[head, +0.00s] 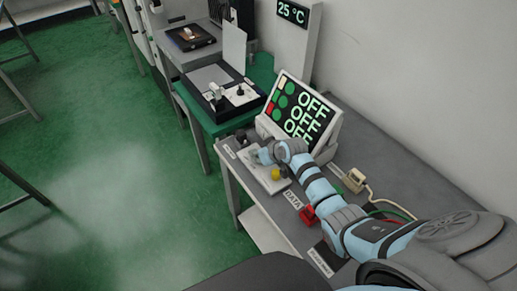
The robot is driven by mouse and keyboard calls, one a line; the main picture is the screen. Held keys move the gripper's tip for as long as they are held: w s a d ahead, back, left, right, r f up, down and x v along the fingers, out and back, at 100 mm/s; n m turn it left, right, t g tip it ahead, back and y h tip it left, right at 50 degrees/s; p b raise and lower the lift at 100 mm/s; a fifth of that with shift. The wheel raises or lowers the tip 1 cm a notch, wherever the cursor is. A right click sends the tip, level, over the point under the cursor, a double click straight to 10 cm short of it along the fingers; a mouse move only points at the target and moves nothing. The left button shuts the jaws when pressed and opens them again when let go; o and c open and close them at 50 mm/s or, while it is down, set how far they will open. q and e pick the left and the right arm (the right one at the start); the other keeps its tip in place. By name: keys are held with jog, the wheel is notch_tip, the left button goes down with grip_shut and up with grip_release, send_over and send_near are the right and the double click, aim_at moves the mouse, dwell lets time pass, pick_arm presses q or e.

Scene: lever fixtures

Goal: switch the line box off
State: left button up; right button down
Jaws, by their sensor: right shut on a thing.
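A pale box (268,181) with a yellow knob (276,174) sits on the grey bench; I take it to be the line box, though its label is too small to read. My right gripper (263,156) is at the far side of this box, shut on what looks like its lever. The gripper hides most of the lever, so I cannot tell its exact position. A tilted display (305,108) behind shows OFF in three rows, with coloured lamps at its left. My left gripper is not in view.
On the grey bench (238,167) are a red part (308,215) by a DATA label and a beige handset (354,180) with a cord. A green table (213,124) with a black switch panel (239,95) stands beyond. Green floor at left is open.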

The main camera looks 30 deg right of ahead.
jog(key=c, duration=1.4)
grip_release()
jog(key=shift+o, duration=0.2)
jog(key=v, duration=1.2)
jog(key=shift+f, duration=0.1)
